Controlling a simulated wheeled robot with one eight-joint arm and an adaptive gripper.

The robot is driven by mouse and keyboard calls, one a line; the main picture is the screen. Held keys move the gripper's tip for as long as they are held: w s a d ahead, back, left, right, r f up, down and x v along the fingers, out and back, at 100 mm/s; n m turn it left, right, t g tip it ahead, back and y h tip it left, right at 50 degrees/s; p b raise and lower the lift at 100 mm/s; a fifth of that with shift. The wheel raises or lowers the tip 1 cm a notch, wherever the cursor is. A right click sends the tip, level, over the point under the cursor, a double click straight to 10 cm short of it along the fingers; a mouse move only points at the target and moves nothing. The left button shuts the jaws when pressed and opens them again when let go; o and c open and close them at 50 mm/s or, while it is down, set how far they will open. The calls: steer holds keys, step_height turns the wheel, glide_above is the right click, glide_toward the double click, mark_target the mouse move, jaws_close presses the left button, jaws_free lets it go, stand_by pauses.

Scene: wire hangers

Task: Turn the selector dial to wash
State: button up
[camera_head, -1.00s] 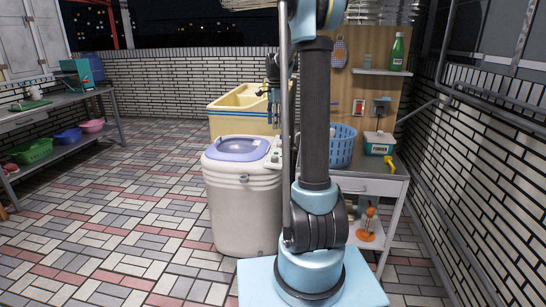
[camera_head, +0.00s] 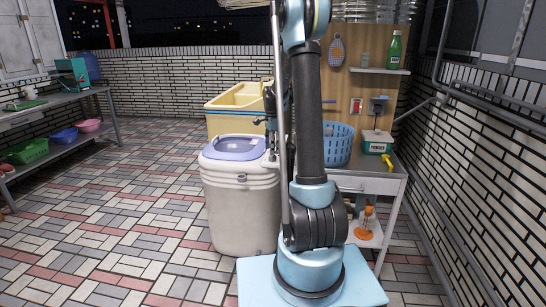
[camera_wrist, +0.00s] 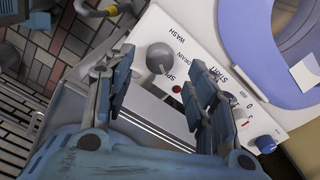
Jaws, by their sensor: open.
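The selector dial (camera_wrist: 160,58) is a grey knob on the white control panel (camera_wrist: 204,24) in the wrist view. The words WASH, DRAIN and a partly covered SPIN stand around it. I cannot tell which word it points to. My gripper (camera_wrist: 160,66) is open, with one blue-padded finger left of the dial and one right of it. The dial shows between the fingers, and I see no contact. In the head view the washing machine (camera_head: 240,200) is white with a lilac lid (camera_head: 234,148). My gripper (camera_head: 268,133) is over its right side, partly hidden by my arm.
A second, blue-tipped knob (camera_wrist: 266,144) sits on the panel at lower right. A cream sink (camera_head: 232,120) stands behind the machine. A table with a blue basket (camera_head: 338,144) and a powder box (camera_head: 377,141) is at the right. The tiled floor at left is clear.

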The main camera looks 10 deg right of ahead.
mark_target(272, 158)
steer(key=shift+f, duration=2.15)
